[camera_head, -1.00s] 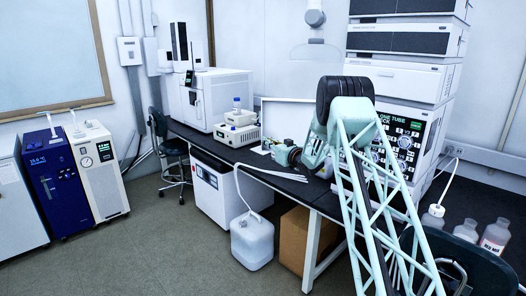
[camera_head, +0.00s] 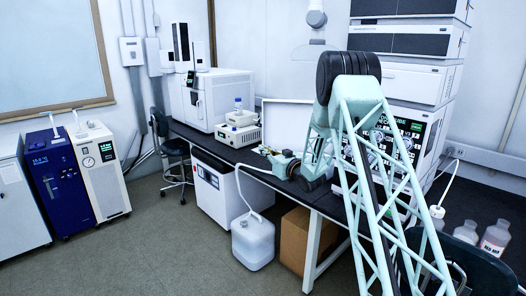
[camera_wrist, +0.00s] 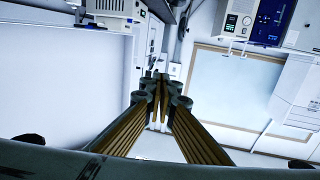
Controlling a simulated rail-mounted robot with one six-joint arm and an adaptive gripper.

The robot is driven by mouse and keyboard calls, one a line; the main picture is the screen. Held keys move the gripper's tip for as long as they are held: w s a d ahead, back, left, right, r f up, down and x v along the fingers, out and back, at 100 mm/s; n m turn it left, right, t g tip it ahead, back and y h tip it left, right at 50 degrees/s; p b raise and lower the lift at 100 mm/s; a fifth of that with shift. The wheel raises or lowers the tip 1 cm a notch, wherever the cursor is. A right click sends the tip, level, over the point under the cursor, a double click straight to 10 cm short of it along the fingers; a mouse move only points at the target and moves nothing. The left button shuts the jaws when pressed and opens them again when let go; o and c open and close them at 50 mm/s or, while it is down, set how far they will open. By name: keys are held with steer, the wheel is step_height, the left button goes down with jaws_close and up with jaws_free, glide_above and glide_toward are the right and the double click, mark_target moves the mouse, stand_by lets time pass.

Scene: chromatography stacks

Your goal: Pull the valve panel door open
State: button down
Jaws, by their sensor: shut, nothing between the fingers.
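The valve panel (camera_head: 408,126), a dark face with green lettering and round valves, is on the lower part of the instrument stack at the right in the head view. My arm's lattice links cover much of it, so I cannot tell how its door stands. My gripper (camera_head: 264,150) is small in the head view, over the bench left of the panel and apart from it, pointing left. In the wrist view my gripper (camera_wrist: 157,82) has its fingers together, with nothing between them. The panel is not recognisable in the wrist view.
The black bench top (camera_head: 228,150) carries a large white instrument (camera_head: 225,95), small white units (camera_head: 238,132) and a pale screen-like panel (camera_head: 287,122). A white jug (camera_head: 253,242) and cardboard box (camera_head: 296,240) are below. Bottles (camera_head: 494,236) stand at right.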

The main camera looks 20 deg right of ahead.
steer(key=shift+s+a, duration=0.25)
steer(key=shift+s, duration=0.25)
steer(key=s+a+r+m+g+h, duration=0.1)
steer(key=s+r+h, duration=0.1)
steer(key=s+r, duration=0.3)
steer(key=s+r+g+h, duration=0.2)
steer(key=s+r, duration=0.1)
steer(key=r, duration=0.5)
steer(key=s+a+r+g+h, duration=0.1)
steer(key=s+r, duration=0.2)
steer(key=s, duration=0.3)
steer(key=s+a+r+m+g, duration=0.1)
steer(key=s+r, duration=0.1)
steer(key=s, duration=0.5)
steer(key=s+a+r+g+h, duration=0.1)
steer(key=s+r, duration=0.2)
steer(key=s, duration=0.3)
steer(key=s+a+f+g, duration=0.1)
steer(key=s+a+g, duration=0.1)
steer(key=s, duration=1.6)
steer(key=s+a+f+g+y, duration=0.1)
steer(key=s+a+f+g, duration=0.1)
steer(key=s, duration=1.7)
steer(key=s+a+f+m+g, duration=0.1)
steer(key=s+a+g, duration=0.2)
steer(key=s, duration=1.6)
steer(key=a, duration=0.3)
steer(key=shift+f, duration=0.3)
